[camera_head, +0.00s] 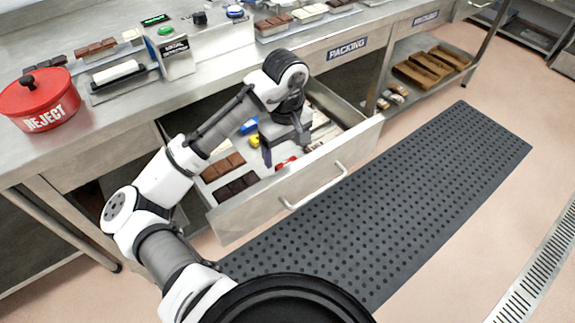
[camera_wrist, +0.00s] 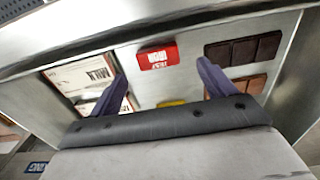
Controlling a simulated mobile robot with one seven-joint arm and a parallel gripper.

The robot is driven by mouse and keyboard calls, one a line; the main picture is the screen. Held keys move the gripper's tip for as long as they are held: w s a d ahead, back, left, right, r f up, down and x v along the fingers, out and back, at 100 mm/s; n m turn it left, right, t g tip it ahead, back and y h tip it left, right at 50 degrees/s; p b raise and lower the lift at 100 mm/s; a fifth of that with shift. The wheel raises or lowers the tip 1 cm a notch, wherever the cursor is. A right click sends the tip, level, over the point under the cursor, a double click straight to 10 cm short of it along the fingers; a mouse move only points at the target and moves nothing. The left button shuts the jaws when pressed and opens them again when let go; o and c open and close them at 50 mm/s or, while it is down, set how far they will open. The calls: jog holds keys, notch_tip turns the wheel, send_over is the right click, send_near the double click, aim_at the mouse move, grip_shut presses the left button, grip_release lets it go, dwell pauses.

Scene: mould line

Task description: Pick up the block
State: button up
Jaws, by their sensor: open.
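A red block (camera_wrist: 157,55) with white lettering lies in the open drawer (camera_head: 262,205). In the wrist view it is beyond and between my fingertips, apart from both. It also shows in the head view (camera_head: 285,163), partly hidden by my gripper (camera_head: 286,150). My gripper is open and empty, pointing down into the drawer. Its two dark fingers show in the wrist view (camera_wrist: 163,75). A yellow piece (camera_head: 254,140) and a blue piece (camera_head: 248,127) lie farther back. The yellow one is mostly hidden behind my gripper's body in the wrist view (camera_wrist: 172,103).
Dark (camera_head: 237,188) and lighter brown (camera_head: 222,167) chocolate bars lie at the drawer's left. Cartons marked MILK (camera_wrist: 84,74) lie opposite them. The drawer walls surround my gripper. A red REJECT pot (camera_head: 40,98) stands on the bench above.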

aim_at(288, 161)
jog(key=f, duration=0.4)
jog(key=shift+s+d+f, duration=0.1)
jog(key=shift+d+f, duration=0.05)
jog(key=shift+d, duration=0.05)
jog(key=shift+c, duration=0.4)
jog(key=c, duration=1)
